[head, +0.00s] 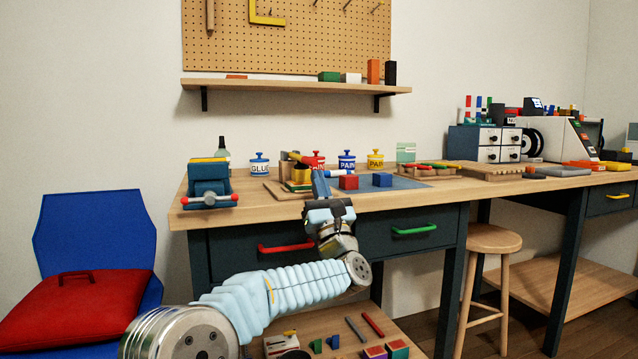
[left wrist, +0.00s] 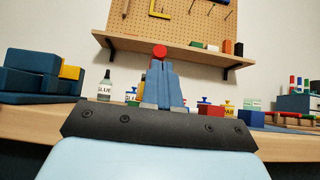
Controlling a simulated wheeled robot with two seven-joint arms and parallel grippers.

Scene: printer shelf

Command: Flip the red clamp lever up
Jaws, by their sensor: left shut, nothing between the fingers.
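The red clamp lever (head: 300,158) belongs to a small clamp on a wooden board (head: 258,189) near the middle of the left bench. The clamp's parts are small and partly hidden behind my left gripper. In the left wrist view a round red end (left wrist: 159,51), which looks like the lever's tip, shows just above my blue fingertips. My left gripper (head: 320,182) is shut and empty, its fingers pointing up and forward at the bench's front edge. It also shows in the left wrist view (left wrist: 161,82). I cannot tell whether it touches the lever. My right gripper is not in view.
A blue vise (head: 208,178) with a red-ended bar stands left. A red block (head: 348,182) and a blue block (head: 382,179) sit right of the gripper. Labelled jars (head: 347,160) stand behind. A shelf (head: 290,86) hangs above; a stool (head: 490,240) stands right.

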